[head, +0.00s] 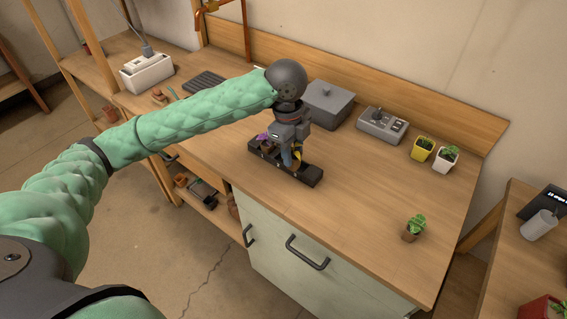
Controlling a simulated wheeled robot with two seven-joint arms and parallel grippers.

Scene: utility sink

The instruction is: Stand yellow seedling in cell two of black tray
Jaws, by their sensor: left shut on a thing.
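The black tray (311,176) lies on the wooden bench, a long narrow block with cells along its top. My left gripper (292,157) points down over the middle of the tray, shut on the yellow seedling (298,154). Only a little yellow shows beside the fingers; the seedling's lower part and the cell under it are hidden. I cannot tell whether it touches the tray. A purple plant (263,138) stands at the tray's left end. The tray's right end looks empty. My right gripper is out of view.
A grey lidded box (328,104) and a grey control box with a knob (382,124) stand behind the tray. Plants in a yellow pot (421,153) and a white pot (445,160) are at the right; a small brown-potted plant (412,230) is near the front.

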